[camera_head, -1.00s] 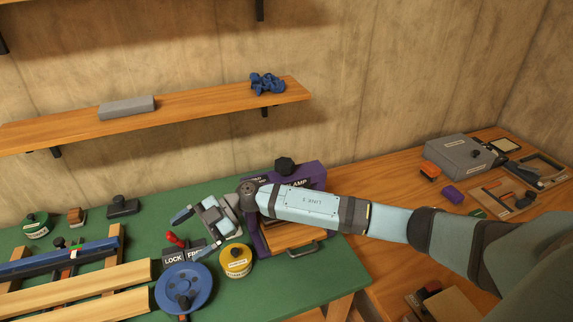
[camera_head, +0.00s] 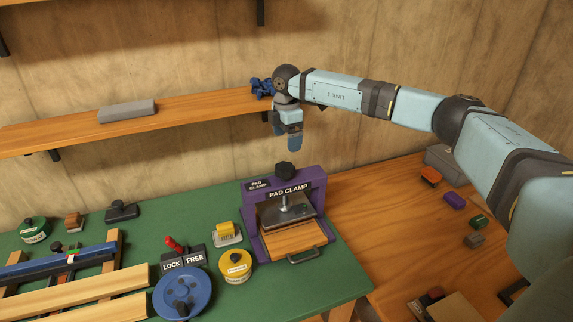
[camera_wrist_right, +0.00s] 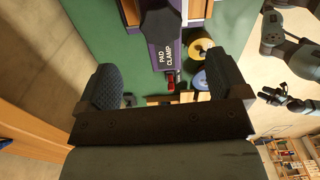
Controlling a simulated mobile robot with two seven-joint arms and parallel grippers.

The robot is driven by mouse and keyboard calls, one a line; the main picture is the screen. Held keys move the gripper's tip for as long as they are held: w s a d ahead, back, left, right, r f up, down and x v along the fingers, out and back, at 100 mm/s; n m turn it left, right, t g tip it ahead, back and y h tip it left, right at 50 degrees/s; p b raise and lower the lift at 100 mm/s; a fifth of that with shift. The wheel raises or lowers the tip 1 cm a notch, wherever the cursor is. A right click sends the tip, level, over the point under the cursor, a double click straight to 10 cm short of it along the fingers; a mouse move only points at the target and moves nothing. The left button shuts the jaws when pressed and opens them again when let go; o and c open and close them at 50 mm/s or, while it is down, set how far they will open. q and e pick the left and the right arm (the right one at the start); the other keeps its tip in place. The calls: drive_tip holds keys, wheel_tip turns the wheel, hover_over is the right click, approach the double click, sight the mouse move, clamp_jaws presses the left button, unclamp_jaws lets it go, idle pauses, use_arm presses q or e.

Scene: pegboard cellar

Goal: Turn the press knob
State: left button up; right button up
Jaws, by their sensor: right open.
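The purple pad clamp press (camera_head: 316,185) stands at the right end of the green bench top, with its label facing forward. Its black knob (camera_head: 284,170) sits on top. My right gripper (camera_head: 294,145) points down, above and slightly right of the knob, apart from it. In the right wrist view its two dark fingers (camera_wrist_right: 160,85) are wide apart with nothing held between them. What looks like my left gripper (camera_wrist_right: 288,100) shows small at the right edge of that view.
A wooden drawer with a handle (camera_head: 303,255) is at the press front. A yellow block (camera_head: 227,230), a yellow tin (camera_head: 235,266), a blue wheel (camera_head: 184,297) and a red lever (camera_head: 174,243) stand left. The shelf (camera_head: 190,112) is behind the gripper.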

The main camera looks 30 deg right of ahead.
sight(287, 166)
wheel_tip(287, 166, down, 10)
drive_tip(key=shift+f+p, duration=0.1)
drive_tip(key=shift+p, duration=0.6)
drive_tip(key=c, duration=0.9)
